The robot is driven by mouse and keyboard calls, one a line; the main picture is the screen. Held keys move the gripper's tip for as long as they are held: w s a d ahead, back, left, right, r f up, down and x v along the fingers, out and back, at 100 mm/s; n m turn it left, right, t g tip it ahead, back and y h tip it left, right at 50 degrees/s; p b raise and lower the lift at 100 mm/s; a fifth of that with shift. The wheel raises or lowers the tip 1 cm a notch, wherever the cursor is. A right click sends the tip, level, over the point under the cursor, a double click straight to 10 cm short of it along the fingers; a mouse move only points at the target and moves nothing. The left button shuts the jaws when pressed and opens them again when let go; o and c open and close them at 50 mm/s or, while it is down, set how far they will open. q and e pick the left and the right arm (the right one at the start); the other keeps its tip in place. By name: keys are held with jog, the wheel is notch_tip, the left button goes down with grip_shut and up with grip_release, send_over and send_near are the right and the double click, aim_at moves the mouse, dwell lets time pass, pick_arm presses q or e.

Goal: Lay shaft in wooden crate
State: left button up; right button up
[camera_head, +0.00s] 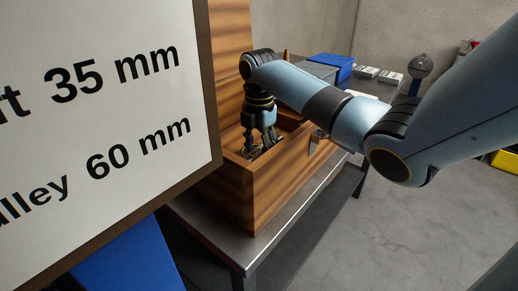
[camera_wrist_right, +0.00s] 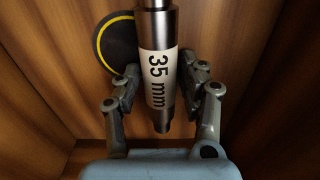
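The wooden crate (camera_head: 270,190) stands open on the metal table. My right gripper (camera_head: 262,150) reaches down into it from above. In the right wrist view the steel shaft (camera_wrist_right: 160,75), with a white "35 mm" label, lies between the fingers of my right gripper (camera_wrist_right: 161,85). The fingers sit close against both sides of it at the label. The shaft is low inside the crate, between wooden walls; whether it touches the floor I cannot tell. Its upper end runs out of that view. My left gripper is not in view.
A black disc with a yellow ring (camera_wrist_right: 117,43) lies beside the shaft. A large sign (camera_head: 95,110) fills the left of the head view. A blue bin (camera_head: 333,66) and small white-topped boxes (camera_head: 378,74) stand behind the crate.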

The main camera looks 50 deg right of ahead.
aim_at(259, 149)
jog(key=shift+o, duration=0.6)
jog(key=shift+r, duration=0.1)
notch_tip(259, 149, up, 12)
dwell(0.4)
